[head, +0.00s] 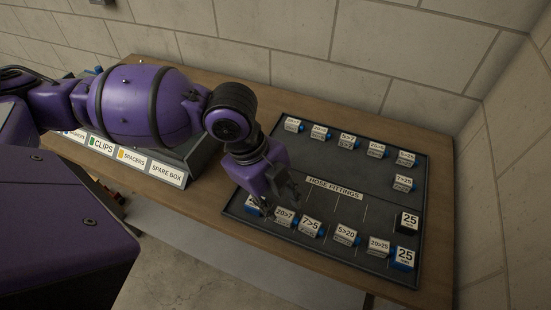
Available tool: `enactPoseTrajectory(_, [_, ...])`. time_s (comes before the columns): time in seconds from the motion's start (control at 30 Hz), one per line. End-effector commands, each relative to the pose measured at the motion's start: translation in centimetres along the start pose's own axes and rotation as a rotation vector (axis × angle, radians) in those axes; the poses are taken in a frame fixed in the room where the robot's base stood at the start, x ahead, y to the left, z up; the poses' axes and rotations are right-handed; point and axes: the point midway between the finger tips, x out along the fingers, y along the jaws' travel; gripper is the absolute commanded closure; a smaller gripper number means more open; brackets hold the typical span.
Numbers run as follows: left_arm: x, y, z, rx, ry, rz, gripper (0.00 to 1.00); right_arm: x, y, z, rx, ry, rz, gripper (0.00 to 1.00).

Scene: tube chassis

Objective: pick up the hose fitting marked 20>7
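The hose fitting marked 20>7 (284,216) stands in the front row of the dark hose fittings tray (338,263), towards its left end. It has a white label on top and blue below. My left gripper (287,194) hangs over the tray's left part, just behind this fitting in the picture. Its fingers are dark and small, and I cannot tell how far apart they are or whether they touch anything. A fitting (254,206) to the left is partly hidden by the gripper. My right gripper is not in view.
The fitting marked 7>5 (311,227) stands close on the right, then 5>20 (345,235) and 20>35 (378,246). Several fittings line the tray's back and right edges. A grey bin with labels (168,173) stands left on the wooden table (220,218). The tray's middle is mostly clear.

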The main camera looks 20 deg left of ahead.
Motion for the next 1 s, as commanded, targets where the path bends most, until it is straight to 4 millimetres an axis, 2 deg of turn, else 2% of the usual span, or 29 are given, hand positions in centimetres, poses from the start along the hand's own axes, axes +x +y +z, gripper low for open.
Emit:
enactPoseTrajectory(0.03, [0.6, -0.1, -0.1, 0.001, 0.002, 0.000, 0.69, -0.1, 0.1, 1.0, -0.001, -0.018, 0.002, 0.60])
enactPoseTrajectory(0.13, [1.8, -0.2, -0.2, 0.002, 0.001, -0.002, 0.69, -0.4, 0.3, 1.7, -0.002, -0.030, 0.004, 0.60])
enactPoseTrajectory(0.3, [4.4, -0.2, -0.2, 0.001, 0.000, -0.002, 0.69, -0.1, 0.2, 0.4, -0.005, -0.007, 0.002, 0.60])
enactPoseTrajectory(0.4, [5.3, -0.2, -0.2, 0.002, 0.000, -0.003, 0.69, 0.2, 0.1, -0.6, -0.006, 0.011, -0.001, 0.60])
enactPoseTrajectory(0.53, [5.7, 0.0, -0.2, 0.001, -0.001, 0.001, 0.69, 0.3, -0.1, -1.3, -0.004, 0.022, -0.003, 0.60])
enactPoseTrajectory(0.7, [5.8, 0.2, -0.1, 0.000, -0.001, 0.007, 0.67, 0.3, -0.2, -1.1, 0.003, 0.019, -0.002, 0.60])
enactPoseTrajectory(0.93, [5.8, 0.3, -0.1, -0.001, -0.003, 0.008, 0.97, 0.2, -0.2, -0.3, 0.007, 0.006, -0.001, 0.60])
enactPoseTrajectory(1.0, [5.8, 0.2, -0.1, -0.001, -0.003, 0.007, 1.00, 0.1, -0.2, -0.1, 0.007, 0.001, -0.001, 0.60])
